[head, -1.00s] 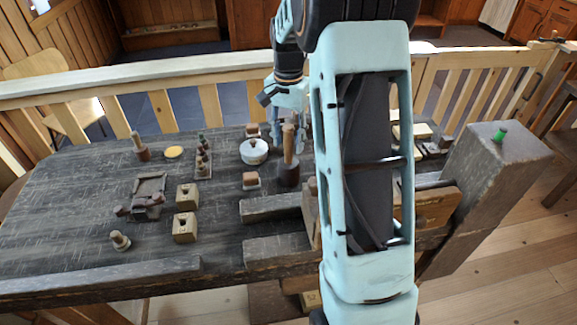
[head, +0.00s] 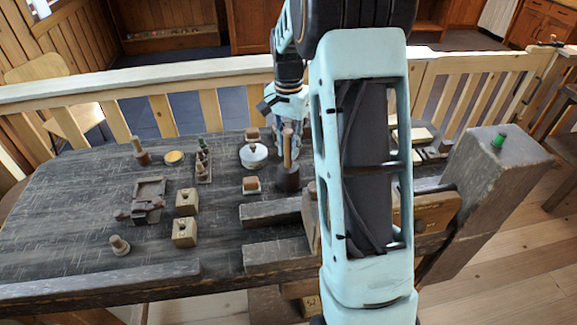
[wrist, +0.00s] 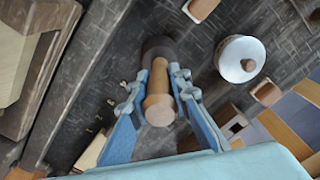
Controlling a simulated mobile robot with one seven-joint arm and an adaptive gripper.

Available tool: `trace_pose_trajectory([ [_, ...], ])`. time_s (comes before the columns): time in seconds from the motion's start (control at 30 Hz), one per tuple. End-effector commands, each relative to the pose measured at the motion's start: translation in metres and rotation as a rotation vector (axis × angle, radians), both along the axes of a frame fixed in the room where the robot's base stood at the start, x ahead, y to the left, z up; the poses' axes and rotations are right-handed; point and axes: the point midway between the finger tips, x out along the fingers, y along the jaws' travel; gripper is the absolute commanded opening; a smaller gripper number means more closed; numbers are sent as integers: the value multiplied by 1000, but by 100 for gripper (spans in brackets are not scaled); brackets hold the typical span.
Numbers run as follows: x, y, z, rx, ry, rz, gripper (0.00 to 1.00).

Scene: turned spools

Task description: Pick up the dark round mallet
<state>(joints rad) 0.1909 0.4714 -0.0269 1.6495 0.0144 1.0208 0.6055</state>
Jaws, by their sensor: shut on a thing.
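The dark round mallet (head: 288,179) stands upright on the bench, head down, with its pale wooden handle pointing up. In the wrist view its handle (wrist: 158,100) comes up between my fingers and its dark head (wrist: 157,50) lies beyond them. My gripper (wrist: 156,82) is shut on the handle, one finger on each side. In the head view the gripper (head: 291,143) is at the handle, partly hidden by the handle and my arm. I cannot see a gap under the mallet head.
A white round lidded pot (head: 254,156) stands close left of the mallet, with a small brown-topped block (head: 251,185) nearer. Wooden beams (head: 272,212) lie in front. The bench's left side has free room.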

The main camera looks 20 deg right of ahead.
Motion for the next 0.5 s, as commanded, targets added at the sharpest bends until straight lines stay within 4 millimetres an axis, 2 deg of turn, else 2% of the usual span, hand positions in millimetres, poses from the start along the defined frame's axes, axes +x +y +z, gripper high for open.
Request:
trace_pose_trajectory([
  [0.27, 1, 0, 10, -1, -4, 0, 0],
  [0.43, 1, 0, 33, -1, -5, 1, 0],
  [0.5, -7, -6, 44, -1, -5, -2, 0],
])
